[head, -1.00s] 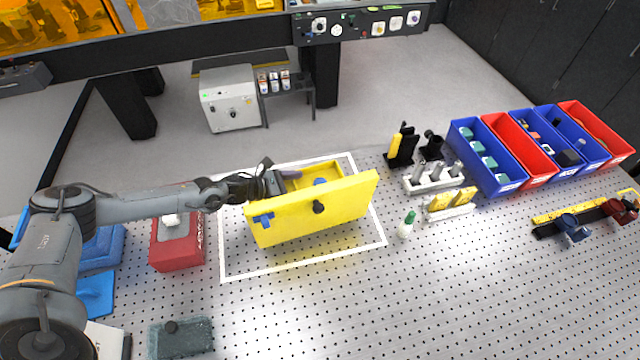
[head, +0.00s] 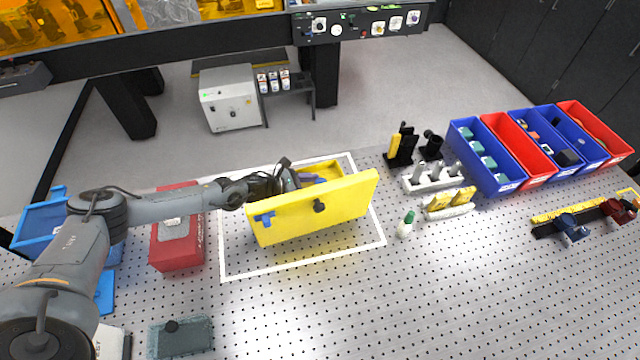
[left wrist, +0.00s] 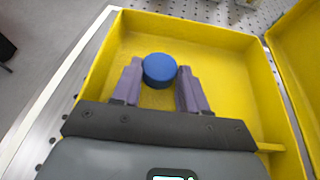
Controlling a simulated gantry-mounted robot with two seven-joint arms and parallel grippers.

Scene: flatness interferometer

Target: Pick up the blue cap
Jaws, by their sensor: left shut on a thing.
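The blue cap (left wrist: 159,68) is a round blue disc inside the open yellow box (head: 345,208). In the left wrist view it sits between the two purple fingertips of my left gripper (left wrist: 160,77), which is shut on it. In the head view my left gripper (head: 308,180) reaches into the box from the left, behind its raised yellow front panel. There the cap is mostly hidden by the fingers. The yellow floor of the box (left wrist: 205,45) shows around the cap. My right gripper is not in view.
The yellow panel, with a black knob (head: 319,206) and a blue latch (head: 264,219), stands up close to my gripper. A red box (head: 176,250) is to the left. A small bottle (head: 406,224) and holders stand to the right, with blue and red bins (head: 490,180) beyond.

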